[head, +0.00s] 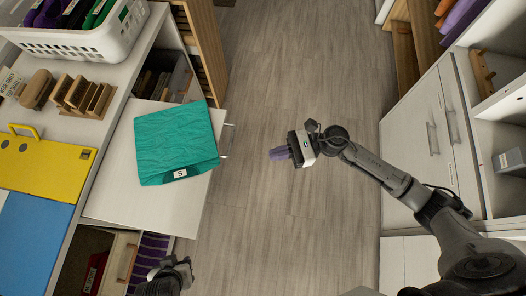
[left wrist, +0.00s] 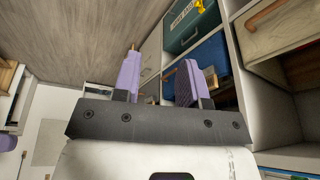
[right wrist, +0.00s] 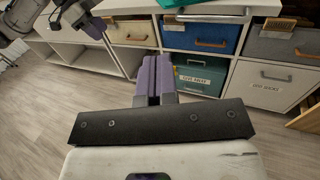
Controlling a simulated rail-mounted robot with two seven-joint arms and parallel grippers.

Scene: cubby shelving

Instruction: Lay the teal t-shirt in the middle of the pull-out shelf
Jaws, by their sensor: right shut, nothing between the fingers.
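The teal t-shirt (head: 178,140) lies folded and flat on the white pull-out shelf (head: 120,190), with a white "S" label at its near edge. It sits toward the far, aisle side of the shelf and reaches the shelf's right edge, with bare shelf on the near side. A teal edge also shows at the top of the right wrist view (right wrist: 200,5). My right gripper (head: 280,153) is shut and empty over the aisle, right of the shirt and apart from it. My left gripper is open and empty in the left wrist view (left wrist: 158,82); its fingers are hidden in the head view.
A white basket (head: 85,40), wooden brush-like items (head: 80,95) and yellow (head: 45,160) and blue (head: 30,235) pieces rest on the left counter. Labelled drawers show below the shelf, including a teal one (right wrist: 200,75). White cabinets (head: 425,130) line the right. The aisle floor is clear.

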